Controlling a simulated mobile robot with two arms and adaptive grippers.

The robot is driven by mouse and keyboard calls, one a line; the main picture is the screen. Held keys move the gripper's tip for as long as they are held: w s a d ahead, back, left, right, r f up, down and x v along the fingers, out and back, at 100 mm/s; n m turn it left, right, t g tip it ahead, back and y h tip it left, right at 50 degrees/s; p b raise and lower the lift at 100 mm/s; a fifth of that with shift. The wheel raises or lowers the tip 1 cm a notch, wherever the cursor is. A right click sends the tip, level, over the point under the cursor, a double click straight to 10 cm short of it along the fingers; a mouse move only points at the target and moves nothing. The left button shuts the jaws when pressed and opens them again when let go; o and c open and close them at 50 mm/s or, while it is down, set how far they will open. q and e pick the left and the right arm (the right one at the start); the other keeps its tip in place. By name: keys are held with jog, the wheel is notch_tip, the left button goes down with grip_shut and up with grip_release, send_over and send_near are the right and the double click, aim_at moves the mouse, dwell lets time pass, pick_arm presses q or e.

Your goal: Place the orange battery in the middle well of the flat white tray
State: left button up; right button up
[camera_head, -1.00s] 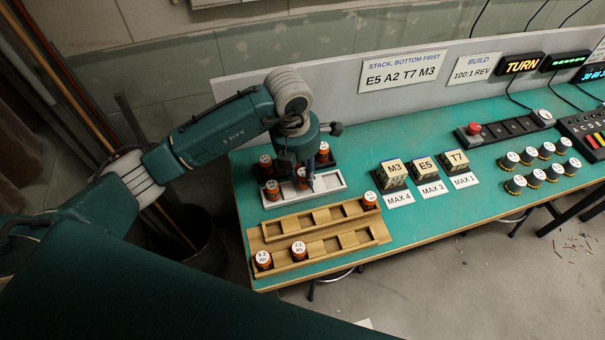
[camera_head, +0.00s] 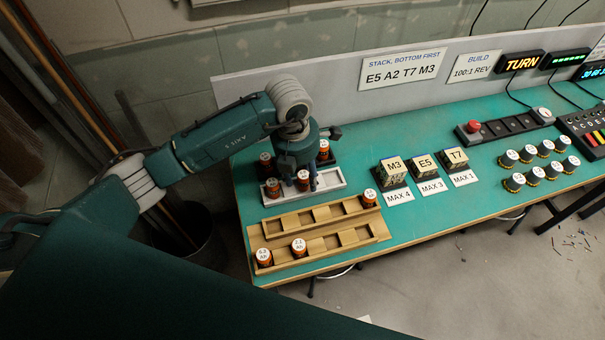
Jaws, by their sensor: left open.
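The flat white tray (camera_head: 333,181) lies near the left end of the green bench. An orange battery with a white top (camera_head: 302,181) stands upright at its middle well, under my left gripper (camera_head: 301,184). My left gripper points down with its fingers open around this battery; the fingers partly hide it, and whether they touch it cannot be told. Another orange battery (camera_head: 272,188) stands in the tray's left well. The right well looks empty. My right gripper is out of view.
Behind the tray, a dark holder bears orange batteries (camera_head: 266,160), partly hidden by my arm. In front, a stepped wooden rack (camera_head: 285,228) holds several batteries. Labelled blocks (camera_head: 393,168) stand to the right. Bare bench lies between the tray and the blocks.

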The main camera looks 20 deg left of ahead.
aim_at(299, 178)
pick_arm(q)
jog(key=shift+r+b, duration=0.35)
jog(key=shift+r, duration=0.15)
notch_tip(299, 178, up, 11)
jog(key=s+b, duration=0.1)
jog(key=b, duration=0.2)
jog(key=shift+a, duration=0.35)
jog(key=shift+s, duration=0.1)
